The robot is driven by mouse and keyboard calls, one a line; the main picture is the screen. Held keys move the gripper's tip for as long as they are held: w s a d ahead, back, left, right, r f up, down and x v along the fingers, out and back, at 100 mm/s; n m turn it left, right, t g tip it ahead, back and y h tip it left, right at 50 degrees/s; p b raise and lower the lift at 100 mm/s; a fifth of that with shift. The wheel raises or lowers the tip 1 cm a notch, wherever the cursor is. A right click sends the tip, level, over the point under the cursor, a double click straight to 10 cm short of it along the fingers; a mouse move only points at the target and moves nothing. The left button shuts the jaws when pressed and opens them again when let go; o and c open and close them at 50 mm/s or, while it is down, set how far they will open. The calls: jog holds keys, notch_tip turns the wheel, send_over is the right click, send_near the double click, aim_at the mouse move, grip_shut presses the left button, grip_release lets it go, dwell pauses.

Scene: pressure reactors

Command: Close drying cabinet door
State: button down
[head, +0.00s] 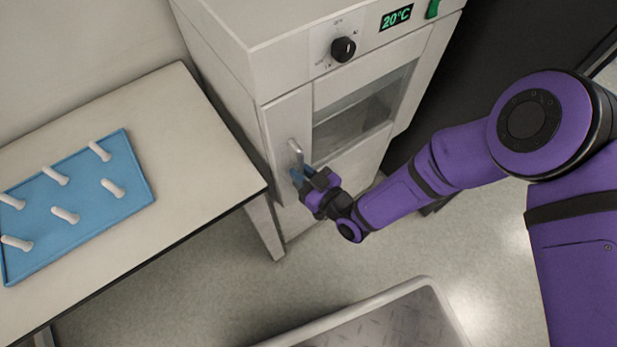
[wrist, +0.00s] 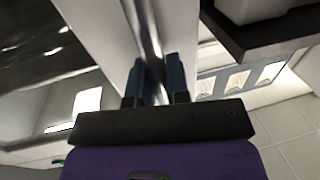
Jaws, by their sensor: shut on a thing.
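The drying cabinet (head: 235,45) stands at the top middle of the head view, with a black knob and a green 20°C display on its top panel. Its door (head: 289,115) has a window and looks closed or nearly closed against the body; I cannot tell if a gap remains. The metal door handle (head: 296,152) is upright on the door's left side. My gripper (head: 299,176) is at the handle's lower part, its blue fingers shut on it. In the wrist view the handle (wrist: 146,40) runs between the two fingers (wrist: 154,85).
A table (head: 190,130) stands left of the cabinet, holding a blue tray (head: 85,195) with several white pegs. A metal-floored platform or cart (head: 400,320) is at the bottom. Open floor (head: 350,265) lies between. A dark cabinet (head: 500,60) stands to the right.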

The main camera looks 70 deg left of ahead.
jog(key=shift+a, duration=0.3)
jog(key=c, duration=1.1)
grip_release()
jog(key=shift+s, duration=0.1)
jog(key=v, duration=1)
jog(key=shift+d, duration=0.35)
